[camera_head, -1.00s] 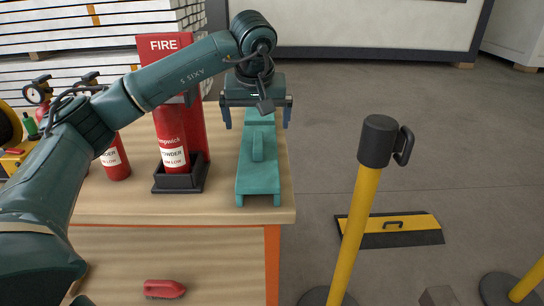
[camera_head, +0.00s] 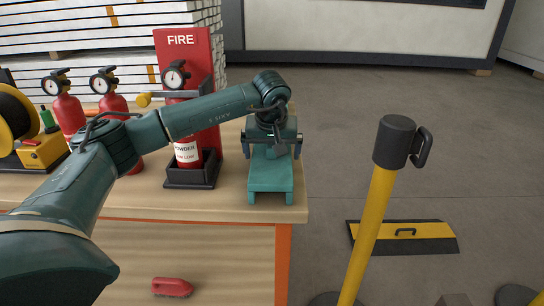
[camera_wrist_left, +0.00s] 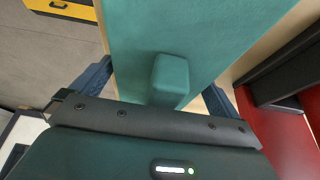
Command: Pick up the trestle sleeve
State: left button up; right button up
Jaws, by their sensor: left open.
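The trestle sleeve (camera_head: 270,180) is a long teal piece lying at the right end of the wooden table. A raised block stands up from its flat top. My left gripper (camera_head: 272,150) is over the sleeve in the head view and hides its far part and the block. In the left wrist view the raised block (camera_wrist_left: 172,76) of the sleeve stands between the two dark blue fingers of my left gripper (camera_wrist_left: 160,78). The fingers are apart, with a gap on each side of the block. My right gripper is not in view.
A fire extinguisher in a black stand (camera_head: 193,174) with a red FIRE board (camera_head: 190,48) stands close left of the sleeve. More extinguishers (camera_head: 67,112) are farther left. A yellow post (camera_head: 369,235) stands right of the table (camera_head: 230,208). A red brush (camera_head: 172,287) lies lower down.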

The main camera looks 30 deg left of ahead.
pick_arm(q)
jog(key=c, duration=0.8)
jog(key=shift+r, duration=0.1)
jog(key=shift+c, duration=0.2)
